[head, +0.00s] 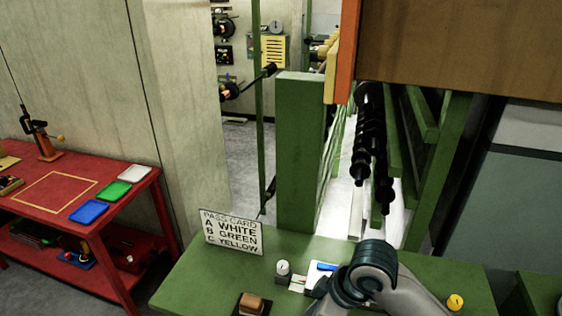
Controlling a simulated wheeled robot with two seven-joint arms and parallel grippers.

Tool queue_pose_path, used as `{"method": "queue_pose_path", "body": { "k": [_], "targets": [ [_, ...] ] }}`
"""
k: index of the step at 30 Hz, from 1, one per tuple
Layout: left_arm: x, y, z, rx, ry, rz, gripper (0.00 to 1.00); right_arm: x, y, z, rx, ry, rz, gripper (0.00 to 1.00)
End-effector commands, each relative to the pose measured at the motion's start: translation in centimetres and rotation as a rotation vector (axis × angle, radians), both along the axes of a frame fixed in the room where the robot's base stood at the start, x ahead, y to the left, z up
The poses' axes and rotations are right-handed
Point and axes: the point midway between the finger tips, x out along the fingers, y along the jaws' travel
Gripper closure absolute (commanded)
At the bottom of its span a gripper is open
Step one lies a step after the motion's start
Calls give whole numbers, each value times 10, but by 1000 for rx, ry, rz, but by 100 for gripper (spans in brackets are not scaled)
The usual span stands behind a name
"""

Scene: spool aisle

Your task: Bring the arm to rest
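One of my arms (372,274) shows at the lower middle, bent at a dark grey joint over the front of the green bench (205,272). Its lighter link runs down to the bottom edge, right of the joint. No gripper fingers show, so I cannot tell what they hold. My other arm is not in view.
On the bench stand a pass card (232,232), a white knob (283,268), a brown block (250,302) and a yellow knob (455,302). A blue item (326,266) lies beside the arm joint. A red table (130,203) with coloured trays stands left.

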Motion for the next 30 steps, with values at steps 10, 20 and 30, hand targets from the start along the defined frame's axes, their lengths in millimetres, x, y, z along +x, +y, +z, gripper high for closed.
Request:
{"method": "queue_pose_path", "body": {
  "k": [10, 20, 30],
  "targets": [
    [0, 0, 0, 0, 0, 0, 69, -35, -4, -56, 120, 0, -260, 59],
    [0, 0, 0, 0, 0, 0, 69, -82, -51, -109, 106, 6, -557, 59],
    [0, 0, 0, 0, 0, 0, 69, -146, -117, -148, -17, 7, -798, 59]
  ]
}}
